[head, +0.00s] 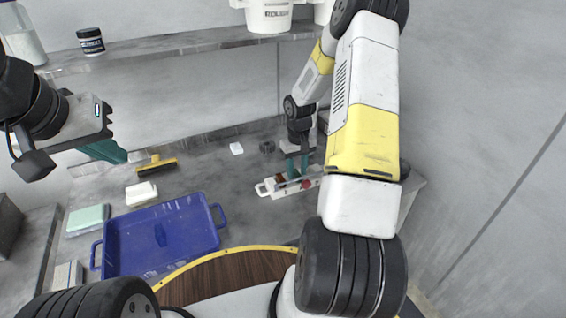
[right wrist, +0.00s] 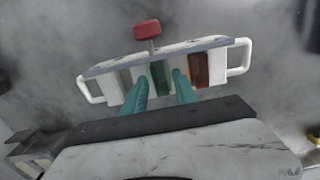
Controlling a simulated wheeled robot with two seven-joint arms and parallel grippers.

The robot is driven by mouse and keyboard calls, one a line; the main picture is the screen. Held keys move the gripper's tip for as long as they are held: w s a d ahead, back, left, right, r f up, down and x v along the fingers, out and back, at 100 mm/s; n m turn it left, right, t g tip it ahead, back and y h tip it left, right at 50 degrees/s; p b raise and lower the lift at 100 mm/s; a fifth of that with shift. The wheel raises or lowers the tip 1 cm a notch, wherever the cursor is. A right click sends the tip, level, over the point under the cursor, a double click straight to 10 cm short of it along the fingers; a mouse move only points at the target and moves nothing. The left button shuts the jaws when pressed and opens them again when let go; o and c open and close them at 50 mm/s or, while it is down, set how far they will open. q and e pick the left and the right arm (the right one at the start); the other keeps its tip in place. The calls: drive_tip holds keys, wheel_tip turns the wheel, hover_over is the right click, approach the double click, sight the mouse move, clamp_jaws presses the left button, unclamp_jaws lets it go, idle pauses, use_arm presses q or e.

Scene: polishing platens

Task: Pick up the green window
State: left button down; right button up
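The green window (right wrist: 160,75) stands in a white holder (right wrist: 115,88) with a loop handle at each end. A brown-orange window (right wrist: 198,69) is in the same holder to its right. A red knob (right wrist: 147,30) rises behind. The holder also shows in the head view (head: 266,188), where the green window cannot be made out clearly. My right gripper (right wrist: 160,80) is open, its teal fingers on either side of the green window with gaps visible; it also shows over the holder in the head view (head: 297,168). My left gripper (head: 112,152) is at the left above the bench, its opening unclear.
A blue tray (head: 160,264) stands on the bench left of centre. A green-white block (head: 87,219), a white block (head: 141,193) and a yellow-handled tool (head: 156,166) lie around it. A shelf (head: 180,45) above carries a jar (head: 91,41) and a white bucket (head: 268,14).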

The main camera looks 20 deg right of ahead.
clamp_jaws()
drive_tip(key=shift+r, duration=0.1)
